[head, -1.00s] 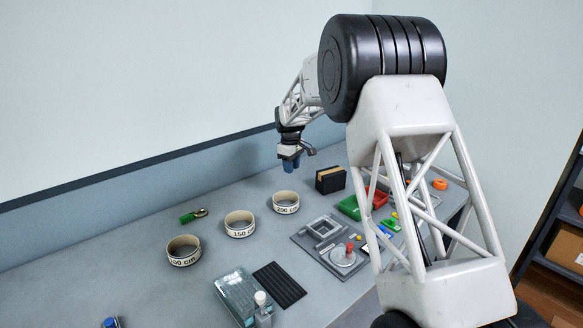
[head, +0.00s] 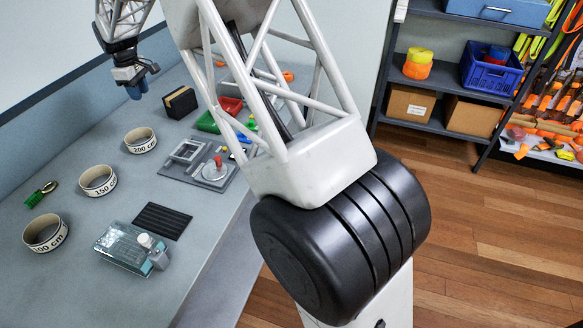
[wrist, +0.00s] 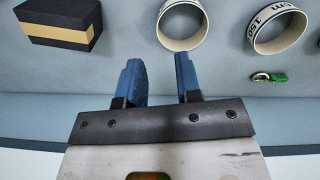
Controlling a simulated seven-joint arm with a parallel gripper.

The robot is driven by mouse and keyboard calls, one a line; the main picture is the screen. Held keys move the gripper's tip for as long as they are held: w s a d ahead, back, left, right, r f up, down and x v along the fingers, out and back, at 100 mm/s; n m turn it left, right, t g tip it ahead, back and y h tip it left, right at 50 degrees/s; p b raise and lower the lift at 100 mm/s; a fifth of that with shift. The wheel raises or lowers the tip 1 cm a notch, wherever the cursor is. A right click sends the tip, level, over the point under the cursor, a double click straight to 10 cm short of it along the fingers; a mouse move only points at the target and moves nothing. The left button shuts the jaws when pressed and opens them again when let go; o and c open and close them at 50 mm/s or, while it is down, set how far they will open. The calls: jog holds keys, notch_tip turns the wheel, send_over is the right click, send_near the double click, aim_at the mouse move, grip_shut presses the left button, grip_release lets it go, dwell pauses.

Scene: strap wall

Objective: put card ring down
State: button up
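Three cream card rings stand on the grey bench in the head view: the 100 cm ring (head: 45,245), the 150 cm ring (head: 97,192) and the 200 cm ring (head: 140,148). My gripper (head: 137,91) is above the back of the bench, behind the 200 cm ring. In the wrist view its two blue fingers (wrist: 160,82) are apart with nothing between them. An unlabelled-looking face of one ring (wrist: 163,28) shows beyond the fingertips, and the 150 cm ring (wrist: 254,38) is right of it. No ring is in the gripper.
A black box with a tan band (head: 180,102) stands beside my gripper. A green-tagged metal clip (head: 38,196), a clear case (head: 122,250), a black ribbed mat (head: 162,221), a grey fixture (head: 183,168) and red and green trays (head: 208,124) occupy the bench. Shelves (head: 430,125) stand at right.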

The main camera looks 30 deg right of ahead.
jog(key=s+d+r+m, duration=0.2)
jog(key=s+d+r, duration=0.3)
jog(key=s, duration=0.4)
jog(key=s+d+r+m+t, duration=0.15)
jog(key=s+d+r, duration=0.3)
jog(key=s, duration=0.45)
jog(key=s+d+r+m, duration=0.2)
jog(key=s+d+r, duration=0.2)
jog(key=s+d, duration=0.3)
jog(key=s+d+f+m, duration=0.1)
jog(key=s+d+m, duration=0.1)
jog(key=s, duration=0.9)
jog(key=s+d+f+m, duration=0.2)
jog(key=s+d, duration=0.1)
jog(key=s, duration=0.9)
jog(key=s+d+f+m+t, duration=0.1)
jog(key=s+d+f+m, duration=0.1)
jog(key=s, duration=0.9)
jog(key=shift+s+d, duration=0.3)
jog(key=shift+d, duration=0.15)
